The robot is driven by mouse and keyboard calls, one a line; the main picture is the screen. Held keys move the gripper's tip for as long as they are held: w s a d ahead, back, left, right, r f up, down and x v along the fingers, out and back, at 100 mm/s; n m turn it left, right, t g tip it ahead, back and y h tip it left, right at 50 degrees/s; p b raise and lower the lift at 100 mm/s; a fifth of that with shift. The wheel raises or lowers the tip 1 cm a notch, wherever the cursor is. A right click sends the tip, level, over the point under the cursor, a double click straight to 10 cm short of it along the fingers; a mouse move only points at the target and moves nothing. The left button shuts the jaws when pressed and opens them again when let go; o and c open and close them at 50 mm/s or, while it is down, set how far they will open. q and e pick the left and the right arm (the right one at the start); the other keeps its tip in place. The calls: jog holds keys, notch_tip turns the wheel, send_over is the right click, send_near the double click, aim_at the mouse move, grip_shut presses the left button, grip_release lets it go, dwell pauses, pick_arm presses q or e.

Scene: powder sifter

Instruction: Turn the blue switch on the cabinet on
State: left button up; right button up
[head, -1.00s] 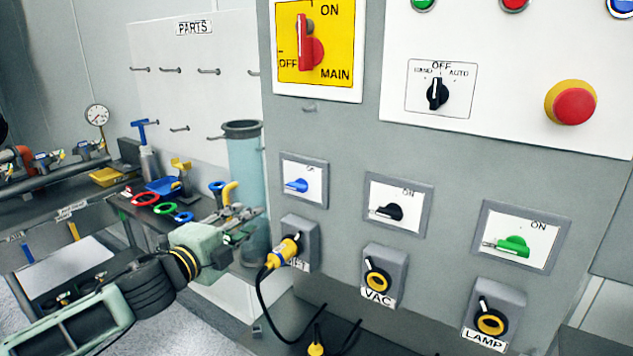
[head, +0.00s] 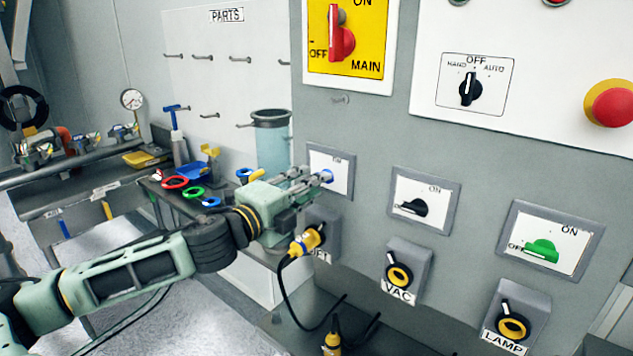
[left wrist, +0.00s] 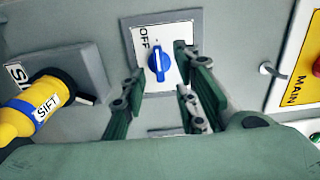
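The blue switch (head: 327,176) sits on a white plate in a grey frame on the cabinet front, partly hidden by my fingers in the head view. In the left wrist view the blue switch (left wrist: 158,62) shows clearly, with its knob lying along the side marked OFF. My left gripper (head: 312,178) is open in front of the plate. In the left wrist view my left gripper (left wrist: 160,78) has its fingers apart on both sides of the knob, and I cannot tell whether they touch it. My right gripper is not in view.
A yellow plug (head: 307,240) with a black cable sits in the socket just below my left gripper. The black switch (head: 413,207) and green switch (head: 541,250) are to the right. The red main switch (head: 340,38) is above.

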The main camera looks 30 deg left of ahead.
pick_arm(q)
jog(key=shift+w+d+p, duration=0.1)
jog(key=shift+w+p, duration=0.55)
jog(key=shift+w, duration=0.7)
jog(key=shift+c, duration=0.4)
grip_shut()
